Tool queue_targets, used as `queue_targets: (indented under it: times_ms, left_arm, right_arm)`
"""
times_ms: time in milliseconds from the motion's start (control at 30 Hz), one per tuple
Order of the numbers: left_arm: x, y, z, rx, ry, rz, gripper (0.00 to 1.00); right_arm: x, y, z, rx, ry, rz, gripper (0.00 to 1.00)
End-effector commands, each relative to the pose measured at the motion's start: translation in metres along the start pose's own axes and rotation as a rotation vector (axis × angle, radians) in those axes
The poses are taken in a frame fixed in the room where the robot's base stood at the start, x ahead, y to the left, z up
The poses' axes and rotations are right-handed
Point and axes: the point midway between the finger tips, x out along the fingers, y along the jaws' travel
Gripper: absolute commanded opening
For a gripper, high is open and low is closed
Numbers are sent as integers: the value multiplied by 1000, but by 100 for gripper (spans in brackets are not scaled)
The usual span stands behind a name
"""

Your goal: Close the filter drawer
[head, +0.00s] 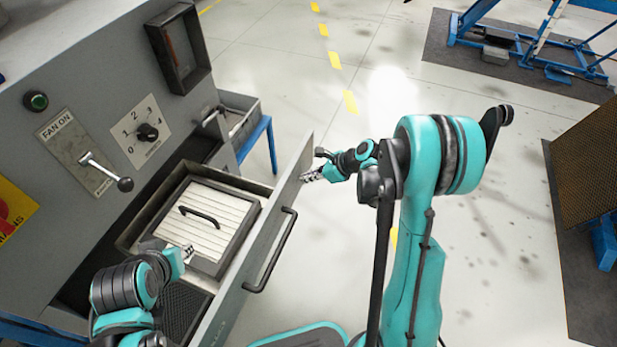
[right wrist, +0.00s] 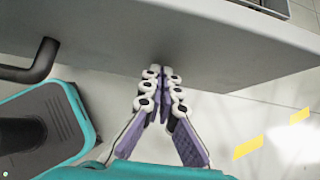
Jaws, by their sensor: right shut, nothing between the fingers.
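The filter drawer (head: 262,228) stands pulled out of the grey cabinet. A pleated white filter (head: 208,222) with a dark frame and black handle lies in it. A dark bar handle (head: 272,262) is on the drawer's front, and its end shows in the right wrist view (right wrist: 35,66). My right gripper (head: 308,175) is shut and empty at the far end of the drawer front, beyond the handle. In the right wrist view its fingertips (right wrist: 161,72) are at the panel; I cannot tell if they touch. My left gripper (head: 187,253) is over the drawer beside the filter; its finger opening is unclear.
The cabinet face carries a fan lever (head: 105,172), a rotary knob (head: 147,132) and a green button (head: 37,101). A grey bin (head: 240,115) on a blue stand is beyond the drawer. Open floor lies in front of the drawer.

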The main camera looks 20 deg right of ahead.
Motion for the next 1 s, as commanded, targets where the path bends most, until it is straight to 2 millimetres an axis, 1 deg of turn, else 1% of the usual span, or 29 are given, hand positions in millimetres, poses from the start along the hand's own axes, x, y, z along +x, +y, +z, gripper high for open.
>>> queue_targets:
  times_ms: [167,367,567,1000]
  left_arm:
    - [1,0,1,0,0,0,30]
    - [4,0,3,0,0,0,30]
    - [7,0,5,0,0,0,30]
    - [10,0,7,0,0,0,30]
  right_arm:
    - [8,0,8,-2,-1,1,0]
    - [33,1,32,-4,-2,4,0]
    - [71,1,70,-5,-1,5,0]
    - [157,1,157,-4,-1,3,0]
